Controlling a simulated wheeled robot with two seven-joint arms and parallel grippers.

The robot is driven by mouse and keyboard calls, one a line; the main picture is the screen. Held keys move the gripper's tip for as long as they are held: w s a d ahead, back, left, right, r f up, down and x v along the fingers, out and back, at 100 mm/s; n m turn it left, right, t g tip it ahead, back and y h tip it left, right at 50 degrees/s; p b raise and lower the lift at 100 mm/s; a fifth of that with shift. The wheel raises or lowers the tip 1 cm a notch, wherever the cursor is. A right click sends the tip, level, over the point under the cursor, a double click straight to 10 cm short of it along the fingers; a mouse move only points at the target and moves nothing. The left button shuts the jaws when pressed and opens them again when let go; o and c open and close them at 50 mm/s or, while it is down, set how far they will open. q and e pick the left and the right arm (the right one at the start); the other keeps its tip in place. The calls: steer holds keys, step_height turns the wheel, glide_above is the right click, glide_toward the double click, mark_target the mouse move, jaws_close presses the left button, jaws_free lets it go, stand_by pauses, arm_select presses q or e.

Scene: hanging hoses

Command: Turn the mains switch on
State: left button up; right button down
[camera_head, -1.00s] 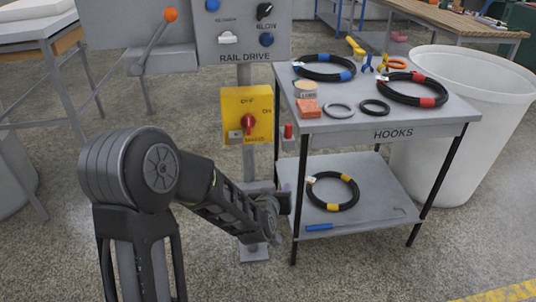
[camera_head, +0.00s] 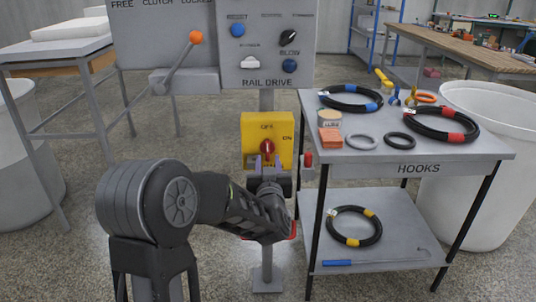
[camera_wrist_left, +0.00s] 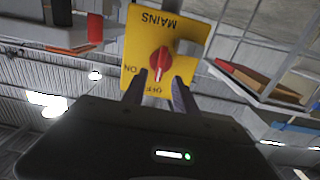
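The mains switch is a yellow box (camera_head: 254,125) on the post under the rail drive panel. Its red knob (camera_head: 267,147) faces me, with OFF at the top and ON at the right. In the left wrist view the box (camera_wrist_left: 140,45) appears upside down, and the white mark on the knob (camera_wrist_left: 158,60) points to OFF. My left gripper (camera_head: 267,163) is just in front of the box, low on the knob. In the wrist view its fingers (camera_wrist_left: 160,86) are apart, one each side of the knob's line; contact is not visible. My right gripper is out of view.
A grey hooks cart (camera_head: 448,152) with hose coils stands close on the right. A red-topped part (camera_head: 308,159) is beside the switch. A white bin (camera_head: 490,210) is further right.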

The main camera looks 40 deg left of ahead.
mark_target(268, 151)
arm_select(q)
steer(key=x, duration=0.5)
steer(key=shift+w+a, duration=0.15)
steer(key=shift+a, duration=0.05)
jaws_close()
stand_by(0.4)
